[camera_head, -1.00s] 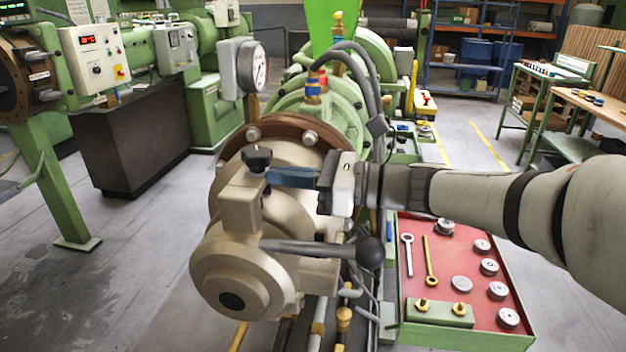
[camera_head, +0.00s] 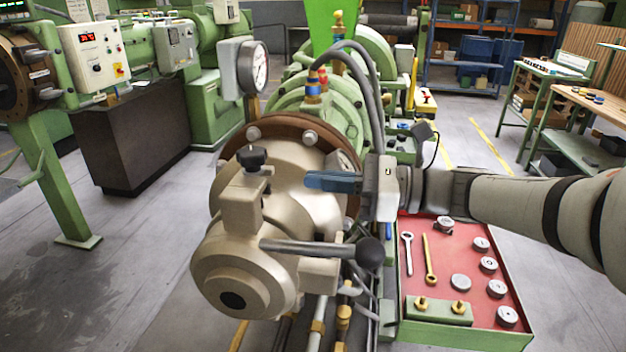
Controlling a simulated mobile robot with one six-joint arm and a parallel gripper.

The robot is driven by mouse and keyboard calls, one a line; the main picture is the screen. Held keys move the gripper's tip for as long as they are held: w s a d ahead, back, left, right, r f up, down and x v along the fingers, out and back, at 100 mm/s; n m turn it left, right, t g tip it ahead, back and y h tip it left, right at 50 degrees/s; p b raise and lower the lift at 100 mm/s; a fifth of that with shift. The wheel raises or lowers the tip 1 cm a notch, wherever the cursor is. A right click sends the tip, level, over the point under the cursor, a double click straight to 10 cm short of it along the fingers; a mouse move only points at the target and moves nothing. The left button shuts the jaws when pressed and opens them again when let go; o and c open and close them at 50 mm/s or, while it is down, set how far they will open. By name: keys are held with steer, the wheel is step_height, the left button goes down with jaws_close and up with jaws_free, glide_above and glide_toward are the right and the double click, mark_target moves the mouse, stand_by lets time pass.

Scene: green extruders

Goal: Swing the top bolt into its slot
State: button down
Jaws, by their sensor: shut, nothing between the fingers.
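The top bolt, with its black knob (camera_head: 251,157), stands upright at the upper bracket (camera_head: 242,208) of the beige extruder head (camera_head: 290,200). Its shank is mostly hidden by the bracket, so I cannot see fully how it sits in the slot. My gripper (camera_head: 312,180) is to the right of the knob, clearly apart from it. Its bluish fingers point left, shut and empty, in front of the head's upper right side. A lever with a black ball (camera_head: 370,252) sticks out to the right below my gripper.
A pressure gauge (camera_head: 252,68) and grey hoses (camera_head: 365,85) rise behind the head. A red-topped tool cart (camera_head: 462,255) with wrenches and round parts stands at the right, below my arm. Open floor (camera_head: 130,270) lies at the left.

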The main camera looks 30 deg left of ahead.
steer(key=p+v, duration=0.1)
steer(key=v, duration=0.6)
steer(key=shift+p, duration=0.3)
stand_by(0.3)
steer(key=s+d+f+n+t+h+p, duration=0.2)
steer(key=s+d+f+n+t+h, duration=0.3)
steer(key=d+f+h, duration=0.6)
steer(key=s+d+f+n+t+h, duration=0.1)
steer(key=d+f+n+h, duration=0.1)
steer(key=d, duration=0.7)
steer(key=s+d+f+n+t+h+p, duration=0.1)
steer(key=d+f+n+t+h, duration=0.1)
steer(key=d+n, duration=0.5)
steer(key=d+f+h, duration=0.1)
steer(key=d+h, duration=0.1)
steer(key=shift+d, duration=0.4)
steer(key=shift+a+n, duration=0.1)
steer(key=shift+n, duration=0.2)
